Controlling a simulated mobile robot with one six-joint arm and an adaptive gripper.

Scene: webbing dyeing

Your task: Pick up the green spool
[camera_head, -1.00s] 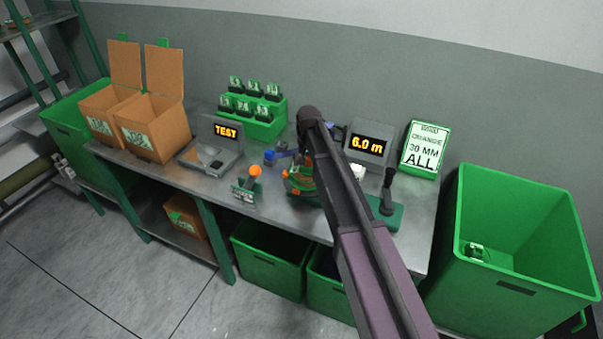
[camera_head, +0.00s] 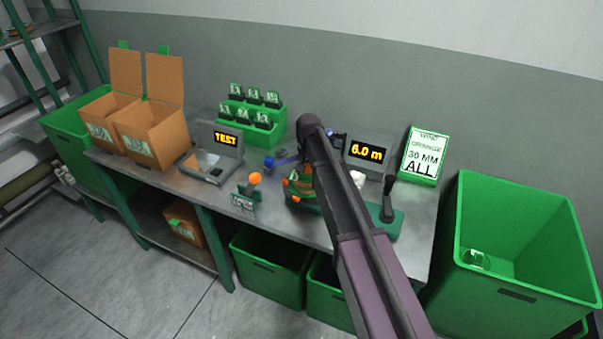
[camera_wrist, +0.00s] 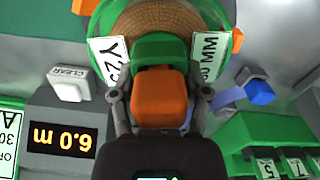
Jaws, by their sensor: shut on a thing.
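The green spool (camera_wrist: 205,18), with brown webbing wound on it and white labels reading "30 MM" and "Y25", fills the top of the wrist view. A green block and an orange block stand at its near side, between my fingers. My gripper (camera_wrist: 160,92) is shut on the spool at these blocks. In the head view the spool (camera_head: 298,188) shows beside the green winder base on the bench, partly hidden by my arm. I cannot tell whether it is clear of the winder.
A length display (camera_head: 367,149) reading "6.0 m", a black lever (camera_head: 388,198) and an order sign (camera_head: 424,155) stand to the right. A blue clamp (camera_head: 280,160), an orange-knobbed lever (camera_head: 254,179), a tester (camera_head: 214,157) and a green rack (camera_head: 255,130) stand left. A green bin (camera_head: 520,220) is far right.

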